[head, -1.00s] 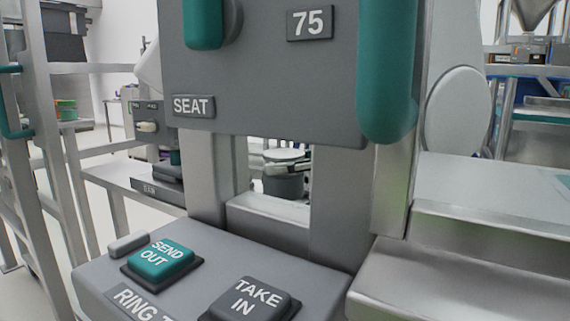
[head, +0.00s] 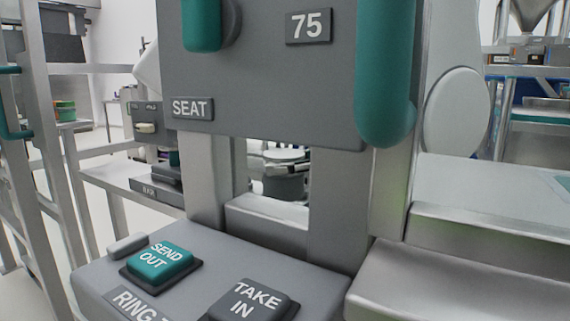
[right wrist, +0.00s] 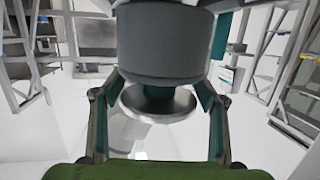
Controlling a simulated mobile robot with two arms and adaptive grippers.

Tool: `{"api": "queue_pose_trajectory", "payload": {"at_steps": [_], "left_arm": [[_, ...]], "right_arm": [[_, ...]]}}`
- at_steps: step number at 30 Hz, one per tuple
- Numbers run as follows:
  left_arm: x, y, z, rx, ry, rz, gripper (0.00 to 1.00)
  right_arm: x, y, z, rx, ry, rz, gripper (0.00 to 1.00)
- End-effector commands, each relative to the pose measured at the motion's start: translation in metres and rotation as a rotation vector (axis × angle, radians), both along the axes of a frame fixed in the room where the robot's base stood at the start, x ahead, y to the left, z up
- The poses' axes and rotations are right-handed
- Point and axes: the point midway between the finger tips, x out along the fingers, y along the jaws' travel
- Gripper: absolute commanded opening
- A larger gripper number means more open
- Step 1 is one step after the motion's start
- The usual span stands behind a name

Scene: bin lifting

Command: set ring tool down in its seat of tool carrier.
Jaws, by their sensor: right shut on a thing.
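In the right wrist view, a grey drum with a shiny round metal flange below it (right wrist: 165,45) fills the upper middle; it looks like the ring tool. My right gripper (right wrist: 160,90) has its teal-padded fingers on both sides of it and is shut on it. In the head view my right gripper (head: 287,167) shows small through the opening under the grey panel, at a dark round body (head: 285,187). The panel (head: 270,100) carries the signs "SEAT" and "75". I cannot make out the seat itself or any contact with it. My left gripper is not in view.
Teal handles (head: 386,75) hang on the panel. Below stands a console with a "SEND OUT" button (head: 160,258) and a "TAKE IN" button (head: 248,298). A metal ledge (head: 470,270) lies at right. Metal frames stand at left. Pale floor shows in the wrist view.

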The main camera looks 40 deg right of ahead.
Motion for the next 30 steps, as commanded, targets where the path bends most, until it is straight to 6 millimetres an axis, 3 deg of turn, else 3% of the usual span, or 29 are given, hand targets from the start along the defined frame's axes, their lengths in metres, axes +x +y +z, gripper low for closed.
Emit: {"api": "queue_pose_trajectory", "payload": {"at_steps": [30], "left_arm": [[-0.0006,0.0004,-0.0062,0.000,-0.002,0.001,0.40]], "right_arm": [[-0.0008,-0.0003,-0.0056,0.001,-0.007,-0.001,0.18]]}}
